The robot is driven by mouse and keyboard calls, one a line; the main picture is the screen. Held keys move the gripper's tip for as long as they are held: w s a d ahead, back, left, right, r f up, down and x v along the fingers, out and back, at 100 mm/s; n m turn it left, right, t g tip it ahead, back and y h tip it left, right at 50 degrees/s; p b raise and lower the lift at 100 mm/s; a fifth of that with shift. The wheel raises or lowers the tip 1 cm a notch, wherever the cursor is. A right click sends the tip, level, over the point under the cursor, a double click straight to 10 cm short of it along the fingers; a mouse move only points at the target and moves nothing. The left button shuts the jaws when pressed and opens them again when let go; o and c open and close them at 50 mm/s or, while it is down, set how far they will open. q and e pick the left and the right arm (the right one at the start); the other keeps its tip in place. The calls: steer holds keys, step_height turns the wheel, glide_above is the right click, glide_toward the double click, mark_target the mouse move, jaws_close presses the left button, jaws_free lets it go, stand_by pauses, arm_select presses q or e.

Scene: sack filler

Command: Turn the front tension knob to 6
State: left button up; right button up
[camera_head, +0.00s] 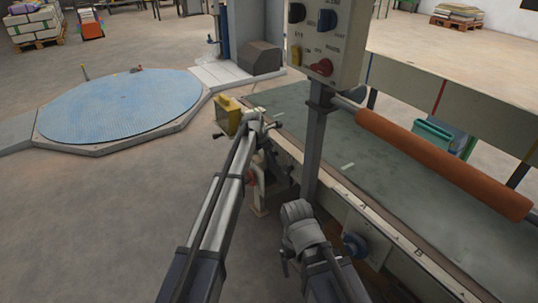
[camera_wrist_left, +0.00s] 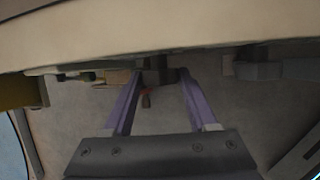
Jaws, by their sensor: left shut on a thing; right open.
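My left gripper (camera_head: 266,160) is at the front side of the bench, below its edge, partly hidden by my wrist. In the left wrist view its two purple fingers (camera_wrist_left: 160,82) are closed on a small dark part (camera_wrist_left: 158,64) under the beige edge; I cannot tell whether this is the front tension knob. No scale or number is readable there.
A control box (camera_head: 327,40) on a post (camera_head: 312,150) stands beside my arms. An orange roller (camera_head: 440,162) lies across the green-topped bench (camera_head: 365,170). A yellow box (camera_head: 228,114) is at the bench's far left end. The floor at left is free, with a blue round platform (camera_head: 120,105) beyond.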

arm_select(q)
steer(key=shift+c, duration=1.3)
steer(key=shift+s, duration=0.1)
steer(key=shift+s+d+f+m+t+y+b, duration=0.15)
steer(key=shift+m+t+y+b, duration=0.3)
steer(key=shift+t+y+b, duration=1)
steer(key=shift+s+d+f+m+t+y+b, duration=0.15)
steer(key=shift+m+t+y+b, duration=0.25)
steer(key=shift+t+b, duration=2.05)
steer(key=shift+s+d+f+m+t+y+b, duration=0.2)
steer(key=shift+m+t+y+b, duration=0.5)
steer(key=shift+b, duration=2.25)
steer(key=shift+a+n+y, duration=0.15)
steer(key=shift+n+y, duration=0.1)
steer(key=o, duration=1.4)
steer(key=shift+c, duration=0.2)
